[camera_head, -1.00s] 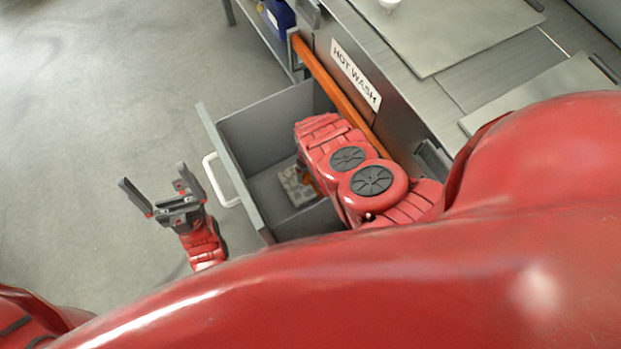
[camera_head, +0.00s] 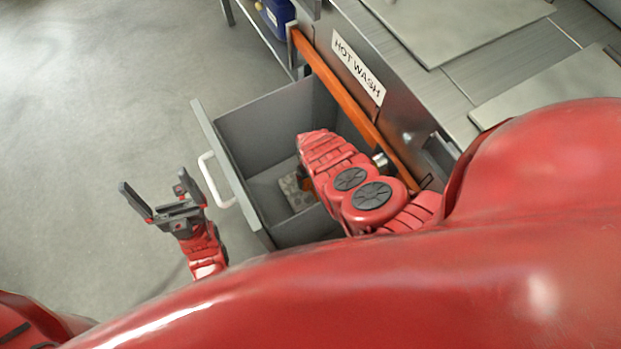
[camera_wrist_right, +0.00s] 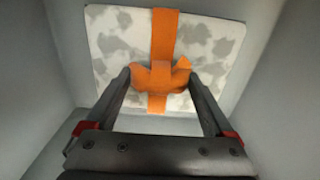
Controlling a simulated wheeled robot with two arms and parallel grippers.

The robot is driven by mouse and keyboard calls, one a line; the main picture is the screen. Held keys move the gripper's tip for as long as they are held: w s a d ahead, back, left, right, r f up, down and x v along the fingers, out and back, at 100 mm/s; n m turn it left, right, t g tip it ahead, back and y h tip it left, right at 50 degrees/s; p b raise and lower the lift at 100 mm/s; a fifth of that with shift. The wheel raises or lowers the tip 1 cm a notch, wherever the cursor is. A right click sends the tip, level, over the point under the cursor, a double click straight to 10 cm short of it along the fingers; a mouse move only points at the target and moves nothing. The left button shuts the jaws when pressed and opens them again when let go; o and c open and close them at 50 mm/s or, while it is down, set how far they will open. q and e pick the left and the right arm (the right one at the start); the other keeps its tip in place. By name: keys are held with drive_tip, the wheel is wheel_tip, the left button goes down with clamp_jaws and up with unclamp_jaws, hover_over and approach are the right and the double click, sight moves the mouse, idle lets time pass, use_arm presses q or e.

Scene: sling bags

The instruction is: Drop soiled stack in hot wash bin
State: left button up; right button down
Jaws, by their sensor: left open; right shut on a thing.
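The soiled stack (camera_wrist_right: 206,45) is a white and grey blotched bundle with an orange strap and knot (camera_wrist_right: 164,75). It is inside the open grey hot wash bin (camera_head: 262,127), and its corner also shows in the head view (camera_head: 296,192). My right gripper (camera_wrist_right: 160,78) reaches down into the bin and is shut on the orange strap knot. In the head view my right forearm hides the right fingers and most of the stack. I cannot tell whether the stack touches the bin floor. My left gripper (camera_head: 160,200) is open and empty, left of the bin.
The bin is a pulled-out drawer with a white handle (camera_head: 214,180) under a "HOT WASH" label (camera_head: 357,68). An orange bar (camera_head: 340,95) runs along the counter front. A blue container (camera_head: 275,17) stands on a shelf behind. The floor at left is clear.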

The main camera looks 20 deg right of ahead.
drive_tip(key=shift+f, duration=0.4)
unclamp_jaws()
drive_tip(key=shift+r, duration=0.1)
drive_tip(key=shift+r, duration=0.35)
wheel_tip(320, 180, up, 4)
drive_tip(key=p, duration=0.3)
drive_tip(key=shift+r+p, duration=0.1)
drive_tip(key=shift+p, duration=0.25)
wheel_tip(320, 180, up, 8)
drive_tip(key=p, duration=0.2)
drive_tip(key=shift+r, duration=0.15)
drive_tip(key=shift+a, duration=0.1)
